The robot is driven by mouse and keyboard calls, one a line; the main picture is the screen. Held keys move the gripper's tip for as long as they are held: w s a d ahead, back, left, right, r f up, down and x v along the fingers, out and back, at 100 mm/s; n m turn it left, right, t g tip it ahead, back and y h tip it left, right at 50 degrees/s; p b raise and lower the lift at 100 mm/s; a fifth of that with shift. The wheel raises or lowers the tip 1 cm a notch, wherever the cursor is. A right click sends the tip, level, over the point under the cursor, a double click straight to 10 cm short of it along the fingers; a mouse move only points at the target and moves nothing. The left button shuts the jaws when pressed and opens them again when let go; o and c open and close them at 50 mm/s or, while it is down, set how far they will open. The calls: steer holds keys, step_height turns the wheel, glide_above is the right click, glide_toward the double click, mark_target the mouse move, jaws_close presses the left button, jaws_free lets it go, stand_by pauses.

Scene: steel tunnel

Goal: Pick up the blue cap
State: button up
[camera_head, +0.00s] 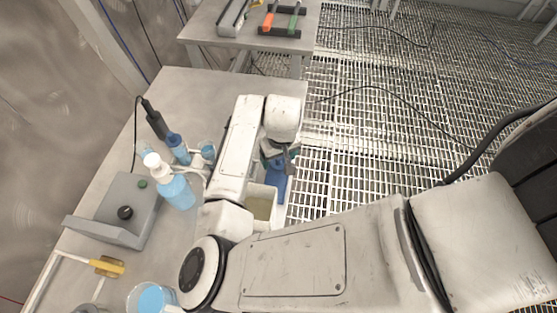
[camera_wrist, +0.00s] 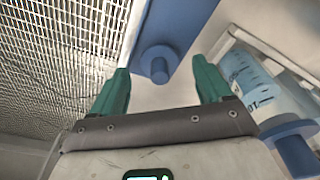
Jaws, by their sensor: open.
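My gripper (camera_wrist: 160,76) is open with green fingers, empty between the fingertips. In the wrist view a blue piece (camera_wrist: 172,30) with a round stub lies just beyond and between the fingertips; I see no contact. A blue piece (camera_head: 275,182) also shows below my gripper (camera_head: 279,158) in the head view, at the table's edge and partly hidden by it. A second blue round part (camera_wrist: 292,146), like a cap, sits by a clear graduated container (camera_wrist: 262,90) at the right. I cannot tell for sure which blue part is the blue cap.
A white bin (camera_head: 262,226) stands beside my arm. A blue-topped bottle (camera_head: 178,150), a pump bottle (camera_head: 176,190), a grey control box (camera_head: 125,208) and a beaker (camera_head: 150,298) stand on the table (camera_head: 185,82). Grated floor (camera_head: 365,130) lies to the right.

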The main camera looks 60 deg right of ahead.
steer(key=shift+f, duration=0.5)
steer(key=c, duration=1.1)
steer(key=shift+r, duration=0.15)
steer(key=shift+r, duration=0.5)
steer(key=s+a+r+b, duration=0.3)
steer(key=s+a+r, duration=0.3)
steer(key=s+r, duration=0.5)
steer(key=shift+s+r+b, duration=0.3)
steer(key=shift+s+r, duration=0.1)
steer(key=shift+s, duration=0.4)
